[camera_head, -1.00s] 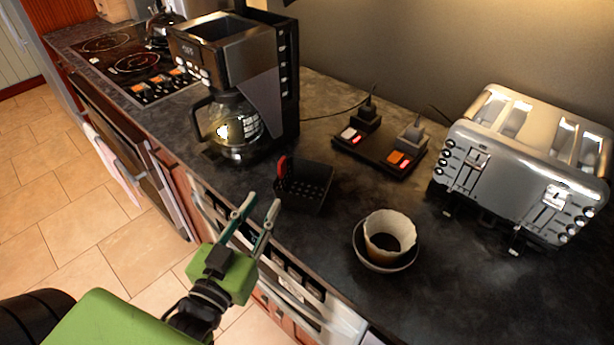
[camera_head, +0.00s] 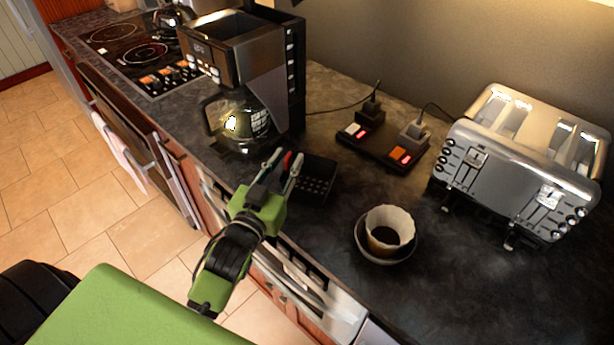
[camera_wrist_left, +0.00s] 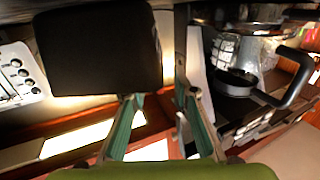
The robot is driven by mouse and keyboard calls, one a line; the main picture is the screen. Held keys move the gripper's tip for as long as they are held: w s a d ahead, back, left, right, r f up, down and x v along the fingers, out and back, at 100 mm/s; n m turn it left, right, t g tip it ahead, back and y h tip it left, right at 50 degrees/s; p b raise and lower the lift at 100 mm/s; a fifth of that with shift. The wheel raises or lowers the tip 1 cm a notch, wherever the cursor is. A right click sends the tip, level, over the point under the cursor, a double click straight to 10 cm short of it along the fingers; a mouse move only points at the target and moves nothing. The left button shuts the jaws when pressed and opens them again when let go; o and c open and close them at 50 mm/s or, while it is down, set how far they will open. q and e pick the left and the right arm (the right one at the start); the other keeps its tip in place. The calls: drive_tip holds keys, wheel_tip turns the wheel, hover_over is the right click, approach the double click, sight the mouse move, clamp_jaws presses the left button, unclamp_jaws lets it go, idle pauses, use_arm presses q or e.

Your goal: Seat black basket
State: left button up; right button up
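The black basket (camera_head: 313,181), with a perforated wall and a red-marked handle (camera_head: 287,161), sits on the counter in front of the coffee maker (camera_head: 245,68). My left gripper (camera_head: 283,158) is open at the basket's left side. Its fingertips appear on either side of the red part in the head view; contact cannot be told. In the left wrist view the black basket (camera_wrist_left: 100,50) is a dark block at upper left, beyond the spread green fingers (camera_wrist_left: 163,98). The glass carafe (camera_head: 240,122) stands in the coffee maker. My right gripper is not in view.
A paper filter (camera_head: 389,229) sits in a bowl (camera_head: 371,256) right of the basket. A power strip (camera_head: 381,150) with lit switches lies behind it. A silver toaster (camera_head: 515,165) stands at right, a stovetop (camera_head: 135,55) at far left. The front right counter is clear.

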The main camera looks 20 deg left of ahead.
use_arm(q)
drive_tip(key=shift+w, duration=0.65)
clamp_jaws()
